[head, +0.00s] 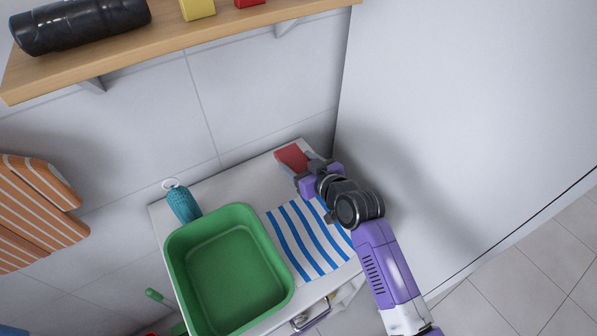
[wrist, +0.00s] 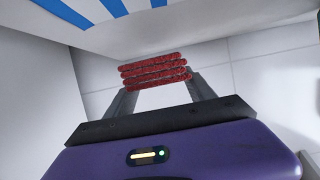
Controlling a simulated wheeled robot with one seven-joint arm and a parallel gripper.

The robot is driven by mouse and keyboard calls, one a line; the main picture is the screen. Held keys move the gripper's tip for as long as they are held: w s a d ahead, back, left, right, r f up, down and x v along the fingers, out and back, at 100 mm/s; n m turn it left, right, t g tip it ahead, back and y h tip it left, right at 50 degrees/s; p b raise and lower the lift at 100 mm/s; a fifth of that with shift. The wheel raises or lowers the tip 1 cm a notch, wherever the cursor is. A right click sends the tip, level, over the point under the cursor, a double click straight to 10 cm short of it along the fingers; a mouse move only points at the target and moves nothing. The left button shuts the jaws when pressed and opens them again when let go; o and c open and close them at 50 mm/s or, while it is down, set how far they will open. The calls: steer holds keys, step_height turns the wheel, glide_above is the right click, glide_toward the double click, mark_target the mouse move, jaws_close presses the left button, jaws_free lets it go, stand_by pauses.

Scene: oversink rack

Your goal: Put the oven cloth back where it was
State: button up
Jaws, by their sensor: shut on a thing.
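A red folded cloth (head: 291,157), which looks like the oven cloth, is at the back right corner of the white counter (head: 262,180). My gripper (head: 301,172) is at its near side, by the right-hand wall. In the wrist view my gripper (wrist: 158,88) is shut on the red cloth (wrist: 155,71), whose several stacked layers show edge-on between the fingers. I cannot tell whether the cloth touches the counter.
A blue-and-white striped cloth (head: 306,240) lies on the counter beside a green basin (head: 228,270). A teal bottle (head: 183,205) stands behind the basin. A wooden shelf (head: 170,43) juts out above. Orange striped pieces (head: 35,210) are at the left wall.

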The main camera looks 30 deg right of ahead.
steer(key=shift+f, duration=1.95)
steer(key=shift+f, duration=0.25)
steer(key=o, duration=1.5)
steer(key=shift+r, duration=0.1)
steer(key=shift+r, duration=0.2)
steer(key=b+v, duration=0.1)
steer(key=v, duration=1.1)
steer(key=shift+s, duration=0.1)
